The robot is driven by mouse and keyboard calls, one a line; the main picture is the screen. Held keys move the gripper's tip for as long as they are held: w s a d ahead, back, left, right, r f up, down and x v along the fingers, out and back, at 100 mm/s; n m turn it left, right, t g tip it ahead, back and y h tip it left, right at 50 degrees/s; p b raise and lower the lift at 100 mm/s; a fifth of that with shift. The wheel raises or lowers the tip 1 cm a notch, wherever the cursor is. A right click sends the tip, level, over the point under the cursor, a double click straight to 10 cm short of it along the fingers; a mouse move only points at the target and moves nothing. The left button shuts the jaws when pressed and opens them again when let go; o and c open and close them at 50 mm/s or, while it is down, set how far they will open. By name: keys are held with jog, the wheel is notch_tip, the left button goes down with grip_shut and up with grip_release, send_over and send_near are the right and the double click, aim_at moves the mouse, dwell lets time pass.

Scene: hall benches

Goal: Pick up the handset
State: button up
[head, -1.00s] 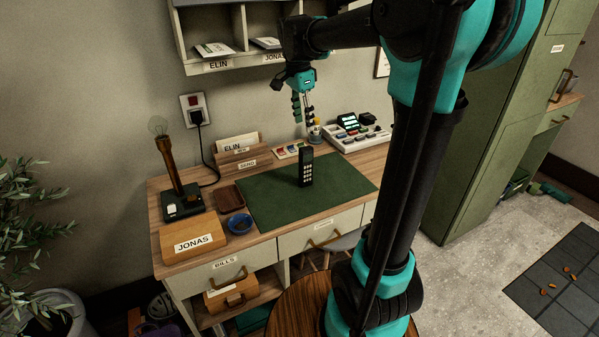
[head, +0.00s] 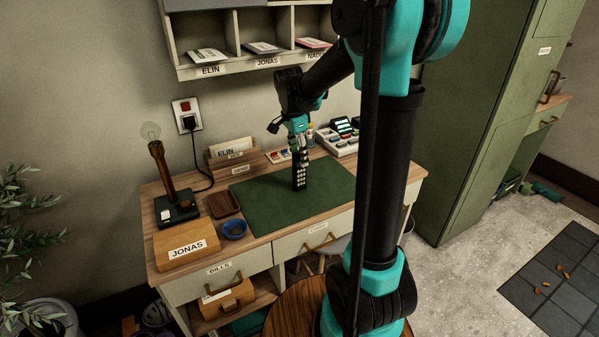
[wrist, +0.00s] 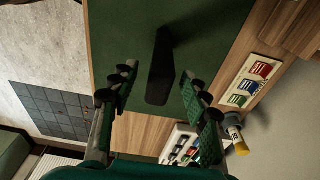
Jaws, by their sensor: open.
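The handset (head: 299,178) is black with pale keys and stands upright on the green mat (head: 262,212) of the desk. My gripper (head: 299,150) is just above the handset's top in the head view, fingers pointing down. In the wrist view my gripper (wrist: 158,80) is open, with green-padded fingers apart on either side. The dark handset (wrist: 161,70) shows between them, with clear space on both sides. I see no contact, but the exact height gap is hard to tell.
A white device with coloured keys (head: 345,143) and a small yellow-labelled bottle (wrist: 236,134) stand near the mat. A lamp (head: 165,175), blue bowl (head: 234,228) and JONAS box (head: 187,246) are at the left. Pigeonholes (head: 250,62) hang above. The mat around the handset is clear.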

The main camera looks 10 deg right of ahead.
aim_at(300, 171)
jog(key=shift+d+f, duration=0.15)
jog(key=shift+f, duration=1.05)
jog(key=shift+d+f, duration=0.15)
jog(key=shift+f, duration=1)
jog(key=shift+c, duration=0.6)
grip_shut()
